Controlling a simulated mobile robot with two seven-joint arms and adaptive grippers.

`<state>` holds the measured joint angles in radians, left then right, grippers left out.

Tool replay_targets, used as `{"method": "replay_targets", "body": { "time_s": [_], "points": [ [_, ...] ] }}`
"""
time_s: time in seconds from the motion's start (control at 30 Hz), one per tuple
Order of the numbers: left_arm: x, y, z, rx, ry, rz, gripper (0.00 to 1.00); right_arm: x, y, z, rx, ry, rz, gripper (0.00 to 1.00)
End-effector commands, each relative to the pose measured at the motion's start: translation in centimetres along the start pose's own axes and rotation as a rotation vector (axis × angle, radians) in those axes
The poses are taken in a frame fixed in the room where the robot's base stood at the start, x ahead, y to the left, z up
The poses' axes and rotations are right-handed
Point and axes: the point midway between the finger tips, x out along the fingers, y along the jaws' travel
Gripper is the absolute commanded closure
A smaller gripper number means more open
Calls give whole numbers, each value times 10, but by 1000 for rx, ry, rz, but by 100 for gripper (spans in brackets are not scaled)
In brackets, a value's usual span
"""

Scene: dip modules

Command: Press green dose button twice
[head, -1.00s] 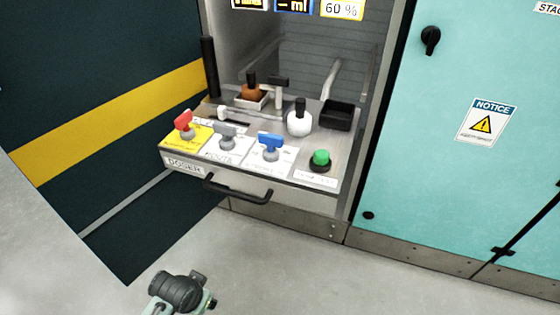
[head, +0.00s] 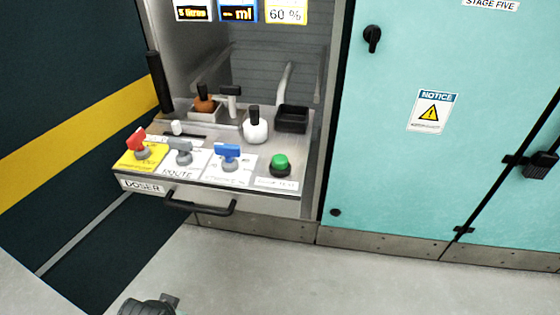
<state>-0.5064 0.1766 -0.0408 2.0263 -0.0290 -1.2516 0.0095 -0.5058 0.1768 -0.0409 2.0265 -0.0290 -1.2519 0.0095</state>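The green dose button (head: 280,162) is a round green cap on a black collar at the right front of the doser drawer panel. A white label lies in front of it. Nothing touches the button. Part of my own arm shows at the bottom left of the head view, well below and apart from the panel.
The panel also carries a red lever (head: 136,140), a grey lever (head: 181,148) and a blue lever (head: 229,152). A white bottle (head: 255,127), an orange bottle (head: 204,102) and a black tray (head: 292,118) stand behind. A black handle (head: 200,209) juts out in front.

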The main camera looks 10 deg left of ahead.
Motion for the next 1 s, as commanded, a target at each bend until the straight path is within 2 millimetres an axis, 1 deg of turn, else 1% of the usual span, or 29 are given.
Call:
{"method": "replay_targets", "body": {
  "time_s": [0.03, 0.1, 0.13, 1.0],
  "points": [
    [0, 0, 0, 0, 0, 0, 90, 0, 0, 0, 0, 0, 0, 60],
    [0, 0, 0, 0, 0, 0, 99, 0, 0, 0, 0, 0, 0, 60],
    [0, 0, 0, 0, 0, 0, 100, 0, 0, 0, 0, 0, 0, 60],
    [0, 0, 0, 0, 0, 0, 100, 0, 0, 0, 0, 0, 0, 60]
  ]
}}
